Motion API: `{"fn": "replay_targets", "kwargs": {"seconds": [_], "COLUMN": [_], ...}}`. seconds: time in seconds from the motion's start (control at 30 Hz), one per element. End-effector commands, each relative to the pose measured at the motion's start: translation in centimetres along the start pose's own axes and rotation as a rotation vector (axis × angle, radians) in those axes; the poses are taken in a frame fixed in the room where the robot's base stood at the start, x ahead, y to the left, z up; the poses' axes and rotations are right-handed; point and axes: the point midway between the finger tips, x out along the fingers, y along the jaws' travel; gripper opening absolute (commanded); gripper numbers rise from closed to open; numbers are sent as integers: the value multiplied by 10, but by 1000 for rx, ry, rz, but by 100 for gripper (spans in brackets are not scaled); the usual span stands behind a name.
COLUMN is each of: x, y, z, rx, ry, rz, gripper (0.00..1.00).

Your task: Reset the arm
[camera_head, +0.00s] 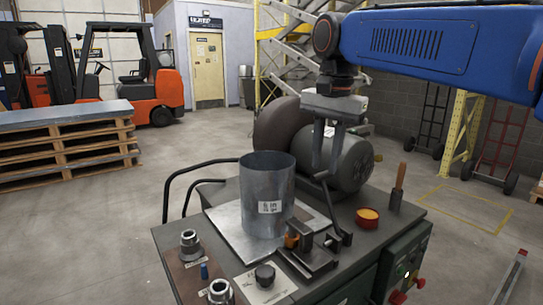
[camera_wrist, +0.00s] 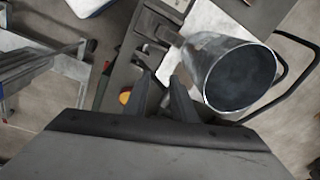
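My gripper (camera_head: 327,150) hangs from the blue arm, fingers pointing down, above the back right part of the workbench. Its two fingers are apart with nothing visible between them. In the wrist view my gripper (camera_wrist: 163,85) also shows two separated fingertips over the bench. A grey metal duct cylinder (camera_head: 266,185) with a white label stands upright on a flat metal sheet (camera_head: 232,226), left of my gripper and apart from it. The open top of the duct (camera_wrist: 238,77) shows in the wrist view, to the right of the fingers.
A pallet stack (camera_head: 65,150) and orange forklift (camera_head: 150,85) stand left. Open floor surrounds the bench.

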Motion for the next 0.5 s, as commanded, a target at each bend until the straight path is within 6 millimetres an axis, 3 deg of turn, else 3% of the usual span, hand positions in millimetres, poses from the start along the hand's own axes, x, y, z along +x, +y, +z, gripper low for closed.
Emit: {"fn": "replay_targets", "kwargs": {"seconds": [0.1,0.5], "x": [19,103], "y": [40,159], "z": [2,25], "rx": [-70,-330], "ry": [26,144], "rz": [-26,-84], "gripper": [24,24]}}
